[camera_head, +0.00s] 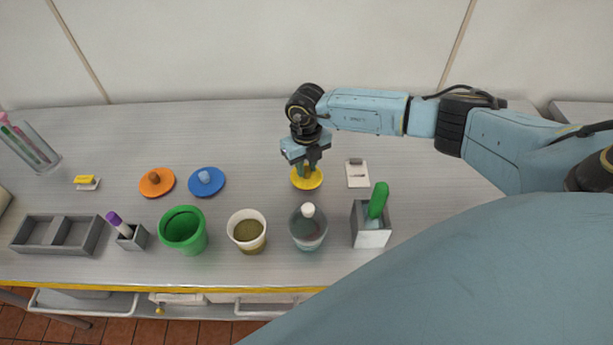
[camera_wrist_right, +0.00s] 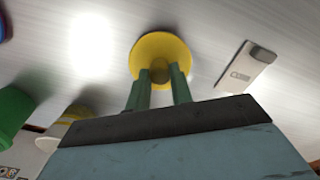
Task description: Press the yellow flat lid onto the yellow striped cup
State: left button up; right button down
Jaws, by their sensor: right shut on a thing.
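The yellow flat lid (camera_head: 307,182) is at the middle of the table in the head view. My right gripper (camera_head: 307,168) is over it, pointing down, and shut on its knob. In the right wrist view, the two green fingers (camera_wrist_right: 160,82) close on the knob of the lid (camera_wrist_right: 160,45). I cannot tell whether the lid touches the table. The yellow striped cup (camera_head: 247,231) stands open in front and to the left of the lid, with brownish contents. Its side partly shows in the right wrist view (camera_wrist_right: 75,113). My left gripper is not in view.
An orange lid (camera_head: 157,182) and a blue lid (camera_head: 206,182) lie to the left. A green cup (camera_head: 184,230) and a clear container (camera_head: 308,227) flank the striped cup.

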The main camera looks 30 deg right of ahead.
jog(key=shift+r+p, duration=2.5)
jog(key=shift+r, duration=0.8)
